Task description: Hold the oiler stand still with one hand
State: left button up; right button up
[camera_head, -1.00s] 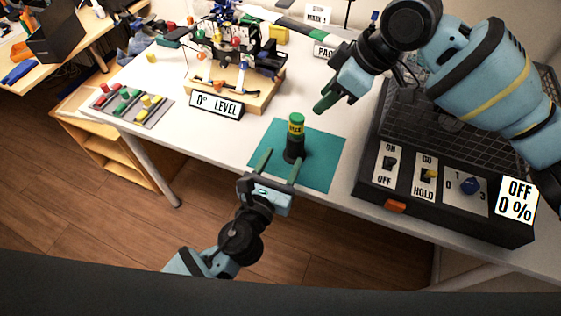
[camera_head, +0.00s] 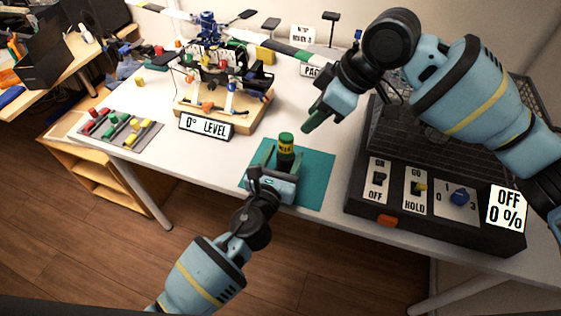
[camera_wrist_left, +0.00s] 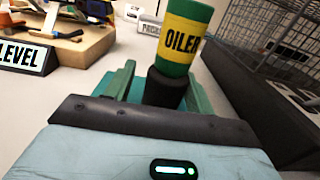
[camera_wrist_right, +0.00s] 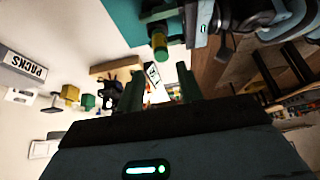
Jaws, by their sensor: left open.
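The oiler (camera_head: 286,146), a green bottle with a yellow band, stands upright in its black oiler stand (camera_head: 283,165) on the teal mat (camera_head: 318,175). In the left wrist view the oiler (camera_wrist_left: 183,38) rises above the stand (camera_wrist_left: 163,88). My left gripper (camera_head: 282,158) is open, with one green finger on each side of the stand; whether either finger touches it I cannot tell. The stand's lower part is hidden behind my left gripper in the head view. My right gripper (camera_head: 308,124) is open and empty, up and right of the oiler; its fingers (camera_wrist_right: 162,85) show apart.
A black control box (camera_head: 440,215) with switches and an "OFF 0 %" sign stands right of the mat. A wooden board (camera_head: 222,110) with a mechanism and a "0° LEVEL" sign (camera_head: 207,127) stand behind left. A parts tray (camera_head: 117,131) lies left. Bare white table surrounds the mat's left.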

aim_at(285, 136)
pick_arm(q)
jog(key=c, duration=0.7)
jog(key=shift+c, duration=0.5)
pick_arm(e)
jog(key=shift+o, duration=1.6)
jog(key=shift+a, duration=0.1)
pick_arm(q)
jog(key=shift+f, duration=0.1)
pick_arm(e)
jog(key=shift+w+a+r+g+h, duration=0.1)
jog(key=shift+w+a+g+h, duration=0.1)
jog(key=shift+a+h, duration=0.3)
jog(key=shift+w+a+r+g+h, duration=0.1)
jog(key=shift+w+a+r+h, duration=0.05)
jog(key=shift+a+h, duration=0.35)
jog(key=shift+w+a+r+g+h, duration=0.1)
jog(key=shift+w+a+h, duration=0.1)
jog(key=shift+a+h, duration=0.3)
jog(key=shift+a, duration=0.1)
jog(key=x, duration=1.2)
jog(key=shift+a, duration=0.2)
